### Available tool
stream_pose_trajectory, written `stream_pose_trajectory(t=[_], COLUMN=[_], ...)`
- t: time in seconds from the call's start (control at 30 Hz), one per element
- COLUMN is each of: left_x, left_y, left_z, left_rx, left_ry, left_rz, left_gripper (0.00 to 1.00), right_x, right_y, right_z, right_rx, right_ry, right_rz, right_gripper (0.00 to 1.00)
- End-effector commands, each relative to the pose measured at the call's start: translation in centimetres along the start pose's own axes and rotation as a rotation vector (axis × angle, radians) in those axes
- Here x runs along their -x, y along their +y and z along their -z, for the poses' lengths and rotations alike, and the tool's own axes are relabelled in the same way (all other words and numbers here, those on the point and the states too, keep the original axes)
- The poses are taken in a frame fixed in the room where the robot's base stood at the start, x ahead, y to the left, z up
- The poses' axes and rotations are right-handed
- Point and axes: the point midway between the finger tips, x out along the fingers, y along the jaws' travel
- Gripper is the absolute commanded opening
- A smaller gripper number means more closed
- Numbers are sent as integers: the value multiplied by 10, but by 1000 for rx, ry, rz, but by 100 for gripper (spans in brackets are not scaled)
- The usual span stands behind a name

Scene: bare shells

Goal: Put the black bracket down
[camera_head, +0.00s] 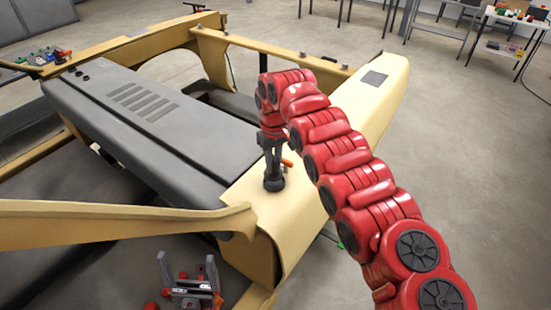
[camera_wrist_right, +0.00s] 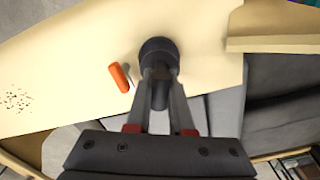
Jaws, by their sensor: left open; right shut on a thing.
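The black bracket (camera_head: 273,184) has a round dark end and sits at the tan panel (camera_head: 252,200) of the vehicle shell. My right gripper (camera_head: 272,150) points down over it and is shut on it. In the right wrist view the bracket (camera_wrist_right: 157,50) is between the fingertips of the right gripper (camera_wrist_right: 160,82), its round end toward the panel (camera_wrist_right: 70,65). I cannot tell whether it touches the panel. My left gripper (camera_head: 188,268) is open and empty at the bottom, below the tan beam.
A small orange piece (camera_wrist_right: 120,77) is beside the bracket on the panel; it also shows in the head view (camera_head: 287,163). A grey slatted cover (camera_head: 140,115) lies left. A tan beam (camera_head: 110,222) crosses above my left gripper. Shelves (camera_head: 500,35) stand far back right.

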Motion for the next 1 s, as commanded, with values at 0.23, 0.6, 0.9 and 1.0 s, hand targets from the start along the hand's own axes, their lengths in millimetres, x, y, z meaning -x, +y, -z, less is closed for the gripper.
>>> stream_pose_trajectory(t=[0.23,0.6,0.9,1.0], left_x=[-13,-7,-8,-8], left_y=[-1,0,0,0], left_z=[2,1,1,1], left_rx=[0,0,0,0], left_ry=[0,0,0,0], left_rz=[0,0,0,0], left_gripper=[92,92,92,92], right_x=[-31,-39,-38,-38], right_y=[2,2,2,2], right_z=[-2,-2,-2,-2], right_rx=[1,1,1,1], right_ry=[-1,2,1,1], right_rz=[0,-1,-1,-1], right_gripper=[0,0,50,50])
